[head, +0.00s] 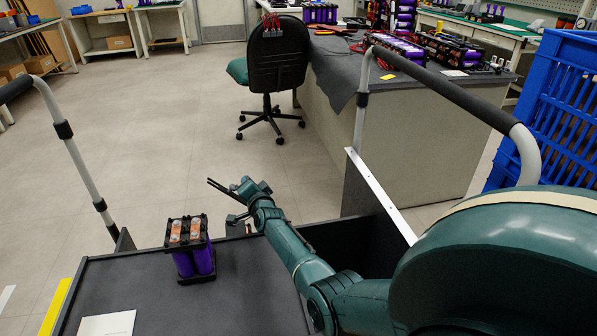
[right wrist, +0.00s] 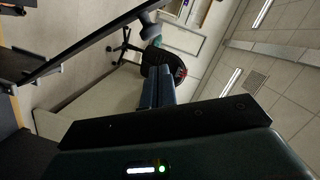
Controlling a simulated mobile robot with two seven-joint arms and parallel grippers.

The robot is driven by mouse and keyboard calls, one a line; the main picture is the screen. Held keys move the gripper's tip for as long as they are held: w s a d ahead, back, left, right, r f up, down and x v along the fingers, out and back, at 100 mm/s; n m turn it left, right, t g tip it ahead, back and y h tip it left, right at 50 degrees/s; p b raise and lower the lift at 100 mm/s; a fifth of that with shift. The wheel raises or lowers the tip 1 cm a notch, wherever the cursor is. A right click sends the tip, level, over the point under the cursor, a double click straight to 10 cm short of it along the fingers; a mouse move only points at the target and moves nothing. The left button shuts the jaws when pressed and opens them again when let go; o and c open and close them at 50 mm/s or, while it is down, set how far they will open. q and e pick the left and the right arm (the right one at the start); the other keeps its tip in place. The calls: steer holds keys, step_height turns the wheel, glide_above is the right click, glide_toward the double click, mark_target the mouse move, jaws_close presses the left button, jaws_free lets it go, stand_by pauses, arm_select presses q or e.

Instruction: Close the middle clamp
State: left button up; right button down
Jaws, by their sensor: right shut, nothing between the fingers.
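A small block of purple cells (head: 194,262) in a black holder stands upright on the dark cart top. Two copper busbars (head: 176,231) lie side by side on its top. I cannot make out a separate middle clamp at this size. My right gripper (head: 210,184) is above and a little right of the block, apart from it, pointing left. Its fingers also show in the right wrist view (right wrist: 154,90), side by side, shut and empty, with no block or busbar near them. My left gripper is not in view.
The cart top (head: 255,285) is mostly bare, with a white sheet (head: 107,324) at its front left. Tubular handles (head: 77,155) rise at the cart's sides. A black chair (head: 277,60), a cluttered workbench (head: 415,135) and a blue crate (head: 560,110) stand beyond.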

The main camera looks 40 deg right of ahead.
mark_target(228, 193)
arm_select(q)
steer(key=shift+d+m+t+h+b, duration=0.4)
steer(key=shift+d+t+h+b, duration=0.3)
steer(key=shift+b, duration=1)
arm_select(e)
steer(key=shift+n, duration=0.3)
steer(key=shift+w+a+f, duration=0.45)
steer(key=shift+a+f, duration=0.15)
steer(key=shift+a, duration=0.25)
steer(key=shift+w+a+f, duration=0.5)
steer(key=shift+a+f, duration=0.15)
steer(key=shift+a, duration=0.15)
steer(key=shift+w+a+f, duration=0.45)
steer(key=shift+a+f, duration=0.15)
steer(key=shift+a, duration=0.25)
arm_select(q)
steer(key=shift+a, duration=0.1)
